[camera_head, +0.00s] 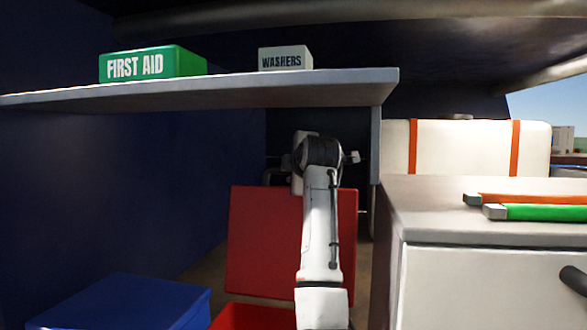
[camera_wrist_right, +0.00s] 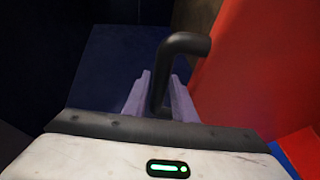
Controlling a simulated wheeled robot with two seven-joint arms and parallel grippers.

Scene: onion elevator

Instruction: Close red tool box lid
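The red tool box (camera_head: 252,317) stands low at the bottom of the head view, mostly cut off by the frame edge. Its red lid (camera_head: 262,240) stands up, open, behind the box. My right arm passes in front of the lid, and its gripper end (camera_head: 318,152) is near the lid's top edge. In the right wrist view a red surface, apparently the lid (camera_wrist_right: 262,75), fills the right side. My right gripper's fingers (camera_wrist_right: 160,98) are apart, with a black bent bar (camera_wrist_right: 186,44) between them. Whether they grip the bar is unclear. My left gripper is out of view.
A shelf (camera_head: 215,92) with a green first aid box (camera_head: 152,64) and a washers box (camera_head: 285,58) hangs above. A blue box (camera_head: 125,303) is at lower left. A grey cabinet (camera_head: 485,278) with red-orange and green tools stands close at right.

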